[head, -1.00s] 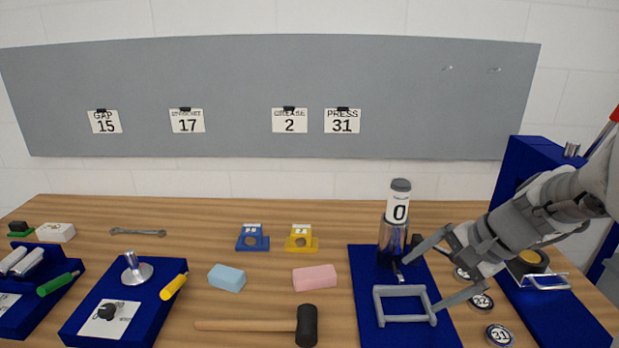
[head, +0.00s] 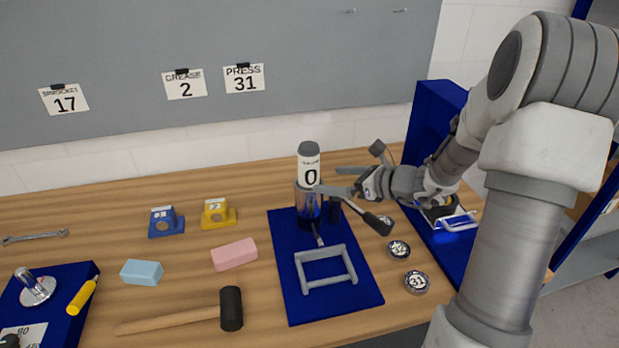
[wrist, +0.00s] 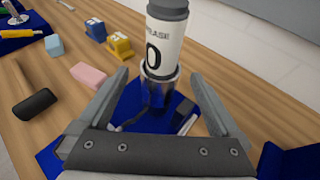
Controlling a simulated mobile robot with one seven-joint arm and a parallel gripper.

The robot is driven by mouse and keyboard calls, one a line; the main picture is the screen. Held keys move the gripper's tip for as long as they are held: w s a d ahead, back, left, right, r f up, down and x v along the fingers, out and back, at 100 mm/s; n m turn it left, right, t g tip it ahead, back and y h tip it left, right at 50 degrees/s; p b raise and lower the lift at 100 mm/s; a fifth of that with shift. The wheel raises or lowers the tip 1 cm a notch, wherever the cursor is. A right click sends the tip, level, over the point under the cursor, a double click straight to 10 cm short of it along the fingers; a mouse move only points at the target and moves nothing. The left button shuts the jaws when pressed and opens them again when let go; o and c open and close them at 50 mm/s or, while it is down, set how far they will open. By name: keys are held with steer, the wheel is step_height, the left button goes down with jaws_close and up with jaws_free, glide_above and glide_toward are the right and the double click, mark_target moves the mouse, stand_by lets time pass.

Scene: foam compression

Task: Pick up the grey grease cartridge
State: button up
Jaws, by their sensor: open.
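The grease cartridge (head: 308,165) is a white cylinder with a grey cap and a "0" label. It stands upright in a dark, glassy holder (head: 307,204) at the back of a blue board. My gripper (head: 329,179) is open and comes in level from the right at about the height of the holder's top. In the wrist view the cartridge (wrist: 163,45) rises upright between my two spread fingers (wrist: 160,76), with the holder (wrist: 158,95) below it. The fingers do not close on it. Whether its base lies fully between the fingertips I cannot tell.
A grey handle frame (head: 326,268) lies on the blue board (head: 360,300). A dark-gripped lever (head: 372,220) sits beside the holder. Round tins (head: 417,282) lie right of the board. A blue stand (head: 440,110) is behind my arm. A mallet (head: 231,309) and pink block (head: 234,254) are left.

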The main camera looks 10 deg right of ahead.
mark_target(301, 175)
steer(key=p+x, duration=0.1)
steer(key=x, duration=1)
steer(key=shift+w, duration=0.35)
steer(key=c, duration=1.5)
steer(key=shift+r, duration=0.15)
